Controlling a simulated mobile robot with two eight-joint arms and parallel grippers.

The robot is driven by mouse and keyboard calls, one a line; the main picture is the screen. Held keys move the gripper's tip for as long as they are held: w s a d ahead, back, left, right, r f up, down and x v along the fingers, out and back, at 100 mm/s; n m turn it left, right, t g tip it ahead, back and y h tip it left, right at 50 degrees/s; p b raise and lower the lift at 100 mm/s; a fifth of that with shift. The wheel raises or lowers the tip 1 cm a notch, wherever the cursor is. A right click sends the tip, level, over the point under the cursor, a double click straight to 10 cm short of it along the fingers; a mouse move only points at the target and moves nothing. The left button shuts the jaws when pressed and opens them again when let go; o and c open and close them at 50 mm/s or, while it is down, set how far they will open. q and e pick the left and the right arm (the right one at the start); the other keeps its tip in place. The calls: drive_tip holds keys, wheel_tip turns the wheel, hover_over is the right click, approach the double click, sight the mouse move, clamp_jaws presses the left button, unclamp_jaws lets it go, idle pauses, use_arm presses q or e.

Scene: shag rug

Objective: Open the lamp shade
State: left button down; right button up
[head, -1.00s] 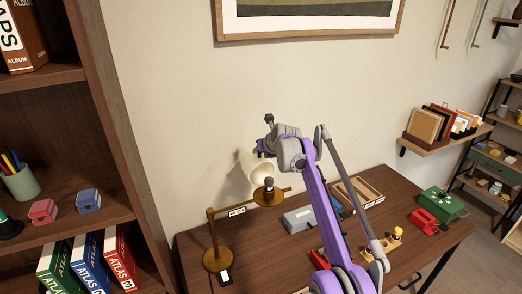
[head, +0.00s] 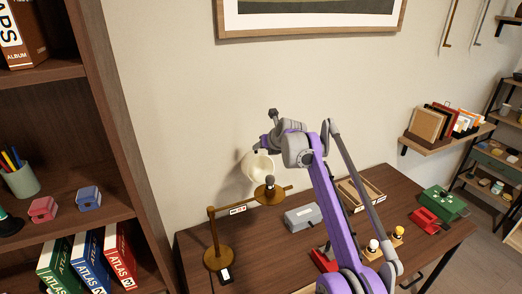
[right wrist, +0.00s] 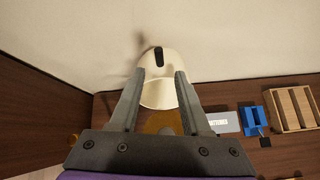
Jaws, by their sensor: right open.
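A brass desk lamp (head: 217,257) stands on the left of the desk, with a bulb (head: 270,181) upright on a brass dish (head: 268,195) at the end of its arm. The cream lamp shade (head: 257,168) is tilted up, off the bulb, near the wall. In the right wrist view the shade (right wrist: 159,94) has a black tab (right wrist: 158,57) and lies ahead, between the two fingers in the picture. My right gripper (right wrist: 160,74) is open at the shade. I cannot tell whether the fingers touch it. My left gripper is not in view.
The wall is close behind the shade. A grey box (head: 302,217), a wooden tray (head: 360,194), small bulb stands (head: 397,237) and a green case (head: 442,201) stand on the desk. A bookshelf (head: 95,150) rises at the left.

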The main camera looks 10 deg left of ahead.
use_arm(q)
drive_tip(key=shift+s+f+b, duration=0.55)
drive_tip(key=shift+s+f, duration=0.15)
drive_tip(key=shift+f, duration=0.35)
use_arm(e)
drive_tip(key=v, duration=0.8)
drive_tip(key=shift+s, duration=0.25)
drive_tip(key=shift+r, duration=0.1)
drive_tip(key=shift+c, duration=0.2)
